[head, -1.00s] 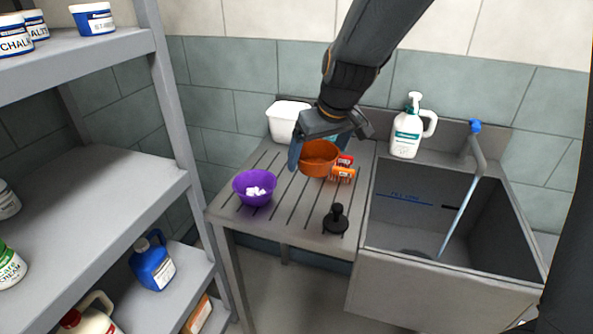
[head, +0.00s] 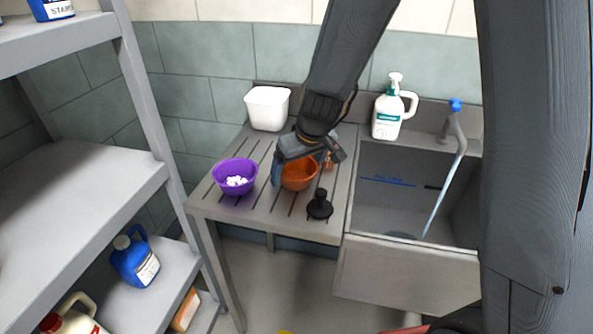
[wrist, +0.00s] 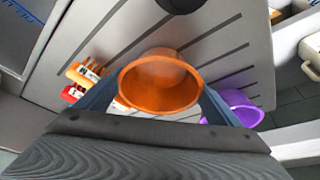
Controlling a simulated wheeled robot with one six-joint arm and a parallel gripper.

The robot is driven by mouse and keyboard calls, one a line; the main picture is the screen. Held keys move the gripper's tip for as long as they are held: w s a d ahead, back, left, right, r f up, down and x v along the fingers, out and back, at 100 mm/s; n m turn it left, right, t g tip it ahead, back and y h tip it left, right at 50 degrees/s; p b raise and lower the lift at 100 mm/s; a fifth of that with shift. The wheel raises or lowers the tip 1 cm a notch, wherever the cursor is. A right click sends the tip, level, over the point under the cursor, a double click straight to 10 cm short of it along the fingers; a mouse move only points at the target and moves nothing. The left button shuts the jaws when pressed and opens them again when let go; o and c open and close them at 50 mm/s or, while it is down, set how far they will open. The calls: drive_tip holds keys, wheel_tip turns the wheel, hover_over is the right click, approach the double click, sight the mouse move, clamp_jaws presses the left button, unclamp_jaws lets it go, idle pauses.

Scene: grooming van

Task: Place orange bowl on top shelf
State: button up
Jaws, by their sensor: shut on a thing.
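The orange bowl (head: 299,174) is upright over the slatted drainboard beside the sink. My gripper (head: 304,160) is shut on it, with one finger on each side. In the wrist view the bowl (wrist: 160,82) sits between the fingers and looks empty. I cannot tell for sure whether its base touches the board. The shelf unit stands at the left; its top shelf (head: 62,38) shows only in part, with a blue and white tub (head: 52,9) on it.
A purple bowl (head: 234,177) with white pieces stands left of the orange bowl. A black stopper (head: 320,205), a white bin (head: 267,108) and a pump bottle (head: 392,112) are close by. Small orange and red items (wrist: 80,80) lie behind the bowl. The middle shelf (head: 75,195) looks clear.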

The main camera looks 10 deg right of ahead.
drive_tip(key=shift+f, duration=0.1)
drive_tip(key=o, duration=0.9)
drive_tip(key=shift+o, duration=0.2)
